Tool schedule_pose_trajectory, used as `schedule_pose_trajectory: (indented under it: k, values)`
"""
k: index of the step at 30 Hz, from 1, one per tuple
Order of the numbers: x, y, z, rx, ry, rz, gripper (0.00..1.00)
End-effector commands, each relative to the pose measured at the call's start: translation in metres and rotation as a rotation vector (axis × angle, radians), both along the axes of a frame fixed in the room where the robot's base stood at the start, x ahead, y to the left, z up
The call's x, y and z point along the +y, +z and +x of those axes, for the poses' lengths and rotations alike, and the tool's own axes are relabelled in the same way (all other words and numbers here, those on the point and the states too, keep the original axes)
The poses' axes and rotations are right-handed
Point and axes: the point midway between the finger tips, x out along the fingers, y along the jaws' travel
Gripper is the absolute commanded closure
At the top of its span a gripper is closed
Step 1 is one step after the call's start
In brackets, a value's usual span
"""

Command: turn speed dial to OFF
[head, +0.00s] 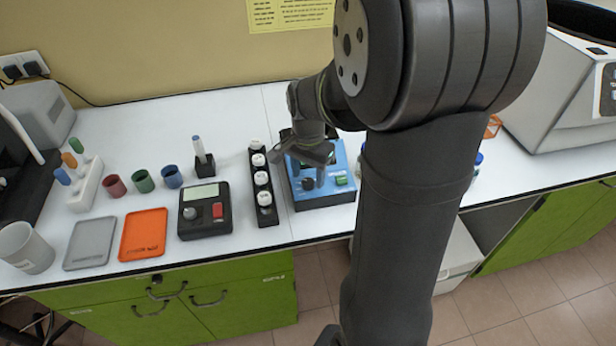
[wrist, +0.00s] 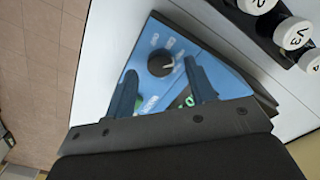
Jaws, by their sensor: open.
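The speed dial (wrist: 161,64) is a round black knob with a pale pointer mark, on the blue top of a device. The blue device (head: 338,190) stands near the front edge of the bench in the head view. The dial also shows in the head view as a small dark knob (head: 308,184). My gripper (wrist: 160,82) is open and empty, its two fingers apart just short of the dial, which appears between and beyond the tips. In the head view my gripper (head: 312,176) hangs over the device. The printed dial labels are too small to read surely.
A black rack (head: 264,213) of white-capped vials stands close left of the device. A black instrument (head: 205,222) with a red button, an orange tray (head: 144,234) and a grey tray (head: 90,242) lie further left. A green button (head: 341,180) is on the device, right of the dial.

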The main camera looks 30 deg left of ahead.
Motion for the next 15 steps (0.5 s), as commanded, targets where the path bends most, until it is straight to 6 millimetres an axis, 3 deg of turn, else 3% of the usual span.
schedule_pose_trajectory:
  k: [6, 14, 15]
  values:
    - [0.0, -0.017, 0.0, 0.0, 0.0, 0.0, 0.49]
    - [0.0, -0.018, 0.0, -0.001, 0.0, 0.0, 0.49]
    - [0.0, -0.018, 0.0, -0.001, 0.0, 0.0, 0.53]
